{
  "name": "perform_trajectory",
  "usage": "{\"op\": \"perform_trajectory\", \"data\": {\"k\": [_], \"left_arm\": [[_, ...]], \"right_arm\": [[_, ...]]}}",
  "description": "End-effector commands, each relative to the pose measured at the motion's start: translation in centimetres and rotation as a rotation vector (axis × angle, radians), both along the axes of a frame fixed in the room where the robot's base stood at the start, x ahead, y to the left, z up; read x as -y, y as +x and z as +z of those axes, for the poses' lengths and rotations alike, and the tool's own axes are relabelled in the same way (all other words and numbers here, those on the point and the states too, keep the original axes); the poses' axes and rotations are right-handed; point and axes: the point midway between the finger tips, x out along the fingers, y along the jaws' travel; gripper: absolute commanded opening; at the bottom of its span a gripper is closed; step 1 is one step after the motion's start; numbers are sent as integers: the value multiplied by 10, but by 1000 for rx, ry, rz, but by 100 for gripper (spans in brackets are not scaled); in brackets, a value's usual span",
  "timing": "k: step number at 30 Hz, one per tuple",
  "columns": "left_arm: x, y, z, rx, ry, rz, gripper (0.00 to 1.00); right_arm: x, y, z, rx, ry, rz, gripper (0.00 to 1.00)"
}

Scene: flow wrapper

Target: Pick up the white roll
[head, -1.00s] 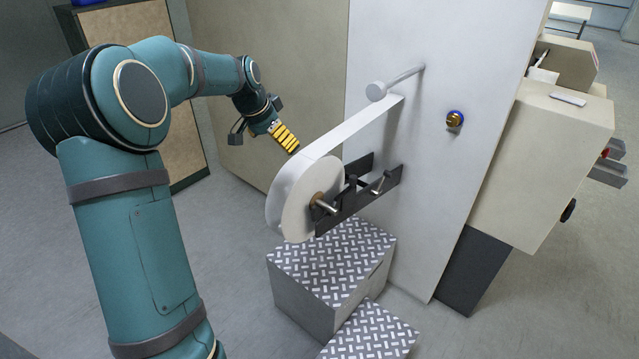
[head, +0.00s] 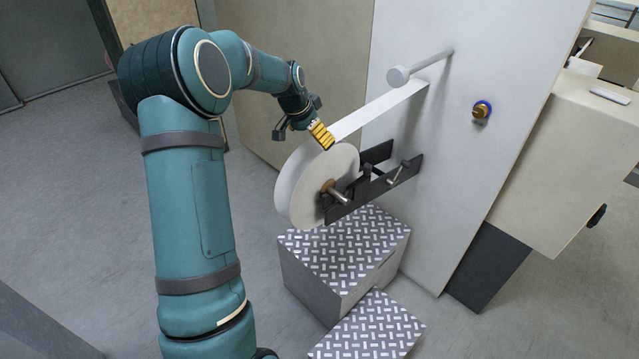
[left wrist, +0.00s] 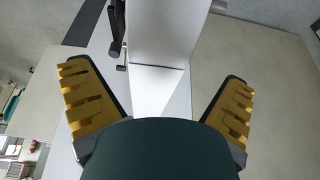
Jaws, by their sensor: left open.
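The white roll (head: 300,190) sits on a spindle held by a dark bracket (head: 375,190) on the machine's side panel. A white strip (head: 385,108) runs from its top up to a roller (head: 398,77). My left gripper (head: 322,136) is just above the top of the roll in the head view. In the left wrist view the gripper (left wrist: 160,105) has its yellow-padded fingers wide apart, with the white roll's surface and strip (left wrist: 156,88) showing between them. No contact is visible. My right gripper is in neither view.
Steps with patterned treads (head: 345,250) stand on the floor below the roll. The tall side panel (head: 455,150) carries a brass and blue knob (head: 481,110). A beige cabinet (head: 560,160) projects at the right. Open floor lies at the left.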

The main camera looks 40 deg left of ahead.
Motion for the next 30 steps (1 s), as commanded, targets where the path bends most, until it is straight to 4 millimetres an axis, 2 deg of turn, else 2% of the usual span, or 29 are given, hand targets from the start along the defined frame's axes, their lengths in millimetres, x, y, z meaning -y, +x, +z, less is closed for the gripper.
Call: {"op": "perform_trajectory", "data": {"k": [7,12,20,26,30], "left_arm": [[5,20,-26,-2,-3,-1,100],[4,26,-42,-1,-1,0,100],[4,27,-44,0,0,0,100],[4,26,-44,0,-1,0,33],[4,27,-43,0,0,0,30]], "right_arm": [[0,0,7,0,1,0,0],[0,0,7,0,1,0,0],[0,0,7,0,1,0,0],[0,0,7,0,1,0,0],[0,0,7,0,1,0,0]]}}
